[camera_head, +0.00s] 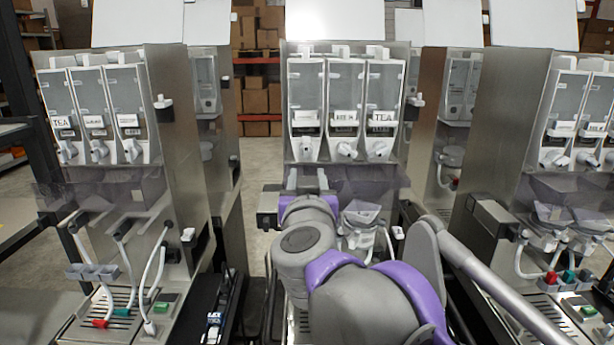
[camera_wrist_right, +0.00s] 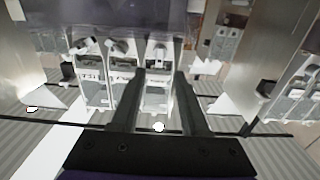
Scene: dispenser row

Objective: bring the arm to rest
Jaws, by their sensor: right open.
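My right arm (camera_head: 335,265), grey with purple bands, reaches forward from the bottom right to the front of the middle dispenser (camera_head: 345,110). In the head view its wrist hides most of the gripper. In the right wrist view my right gripper (camera_wrist_right: 160,80) shows two dark fingers, parallel and apart, with nothing held between them. Behind the fingers in that view are white canisters with labels, seen upside down. I cannot tell whether the fingers touch any part of the dispenser. My left gripper is not in view.
A left dispenser (camera_head: 180,130) and a right dispenser (camera_head: 515,120) flank the middle one, with white hoses and drip trays low down. A clear plastic guard (camera_head: 365,182) crosses the middle dispenser close to my wrist. Floor (camera_head: 258,160) shows between the left and middle machines.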

